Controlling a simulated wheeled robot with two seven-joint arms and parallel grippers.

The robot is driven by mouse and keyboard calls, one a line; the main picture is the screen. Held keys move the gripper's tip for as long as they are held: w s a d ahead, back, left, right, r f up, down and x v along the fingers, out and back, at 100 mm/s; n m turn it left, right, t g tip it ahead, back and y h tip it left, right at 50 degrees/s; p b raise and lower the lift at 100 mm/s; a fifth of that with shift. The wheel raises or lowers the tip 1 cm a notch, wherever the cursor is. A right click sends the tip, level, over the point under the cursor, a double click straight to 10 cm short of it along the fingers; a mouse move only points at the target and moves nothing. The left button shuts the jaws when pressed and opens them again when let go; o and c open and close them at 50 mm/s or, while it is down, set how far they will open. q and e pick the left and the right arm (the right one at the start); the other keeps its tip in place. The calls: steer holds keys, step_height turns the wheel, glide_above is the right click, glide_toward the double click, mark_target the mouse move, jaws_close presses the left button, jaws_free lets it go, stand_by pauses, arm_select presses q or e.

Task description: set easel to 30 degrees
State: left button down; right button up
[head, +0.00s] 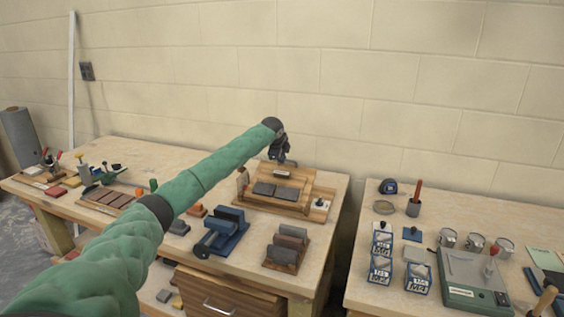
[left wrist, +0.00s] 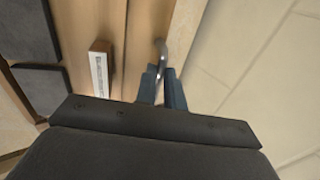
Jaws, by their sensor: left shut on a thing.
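The wooden easel (head: 308,190) stands on the left bench with dark slabs (head: 275,190) on its board. Its board (left wrist: 140,30) also shows in the left wrist view, with a small brown block (left wrist: 100,68) bearing a pale marked strip. My left gripper (head: 281,157) is at the easel's upper back edge. In the left wrist view my left gripper (left wrist: 162,75) is shut on a curved metal bar (left wrist: 161,50) at the board's edge. The board's angle cannot be read. My right gripper is not in view.
A blue vise (head: 223,232) and a rack of blocks (head: 287,249) stand in front of the easel. A gap separates the left bench from the right bench (head: 355,285), which holds tins, tubs and a green scale (head: 472,282). A block wall rises behind.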

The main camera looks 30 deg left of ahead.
arm_select(q)
steer(key=shift+s+d+r+t, duration=0.15)
steer(key=shift+s+r+t, duration=0.55)
steer(key=shift+s+r, duration=0.1)
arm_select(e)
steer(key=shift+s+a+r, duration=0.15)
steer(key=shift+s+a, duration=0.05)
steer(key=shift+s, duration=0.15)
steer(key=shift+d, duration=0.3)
arm_select(q)
steer(key=c, duration=1.5)
jaws_free()
steer(key=shift+s, duration=0.1)
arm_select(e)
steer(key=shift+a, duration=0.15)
arm_select(q)
steer(key=shift+s+r, duration=0.15)
steer(key=shift+r, duration=0.1)
steer(key=shift+b+v, duration=0.95)
steer(key=shift+v, duration=2.65)
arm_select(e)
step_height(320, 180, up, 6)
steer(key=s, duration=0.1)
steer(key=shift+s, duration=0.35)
arm_select(q)
steer(key=shift+d, duration=0.2)
